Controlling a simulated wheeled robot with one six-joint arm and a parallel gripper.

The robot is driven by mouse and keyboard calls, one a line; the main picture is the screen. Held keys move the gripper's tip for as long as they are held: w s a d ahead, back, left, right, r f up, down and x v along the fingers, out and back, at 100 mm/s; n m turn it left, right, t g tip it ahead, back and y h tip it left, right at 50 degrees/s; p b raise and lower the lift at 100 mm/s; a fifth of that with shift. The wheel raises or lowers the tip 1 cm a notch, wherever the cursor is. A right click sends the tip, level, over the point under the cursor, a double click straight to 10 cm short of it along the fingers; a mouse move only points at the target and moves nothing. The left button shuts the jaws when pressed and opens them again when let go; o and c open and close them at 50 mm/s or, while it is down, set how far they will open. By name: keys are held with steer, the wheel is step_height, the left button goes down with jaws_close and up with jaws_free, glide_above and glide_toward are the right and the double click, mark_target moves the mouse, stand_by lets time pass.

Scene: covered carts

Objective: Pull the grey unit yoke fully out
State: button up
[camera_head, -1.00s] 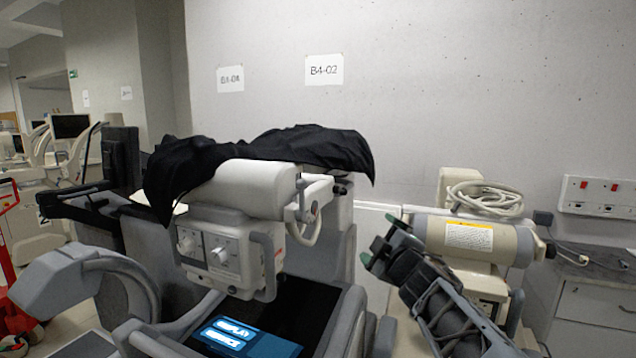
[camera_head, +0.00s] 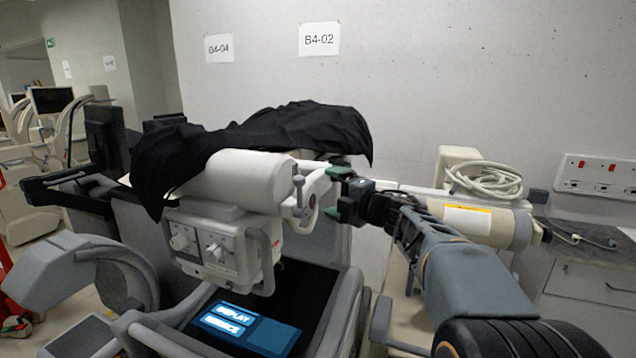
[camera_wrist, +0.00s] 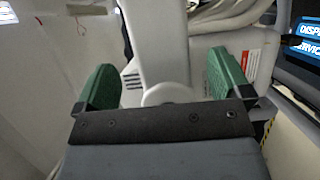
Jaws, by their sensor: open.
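The unit has a pale grey cylindrical head (camera_head: 235,178) over a control box with knobs (camera_head: 215,245). A pale curved yoke (camera_head: 313,188) sits at the head's right end. My gripper (camera_head: 335,193) is open beside the yoke's right side, its green fingertips close to it. In the wrist view, a pale upright bar (camera_wrist: 158,45), seemingly part of the yoke, stands in the gap between the open green fingers of my gripper (camera_wrist: 163,80). I cannot tell how deep it is between them or whether either finger touches it.
A black cloth (camera_head: 265,135) drapes over the cart behind the head. A lit display (camera_head: 248,330) lies below. To the right, a beige cylinder unit (camera_head: 485,222) with a coiled cable (camera_head: 485,180) stands near my arm. A wall socket panel (camera_head: 590,175) is beyond.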

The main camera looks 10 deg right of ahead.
mark_target(320, 188)
steer(key=shift+p+x, duration=0.55)
steer(key=shift+x, duration=2.05)
steer(key=shift+c, duration=0.3)
steer(key=shift+s, duration=0.1)
steer(key=c, duration=1.2)
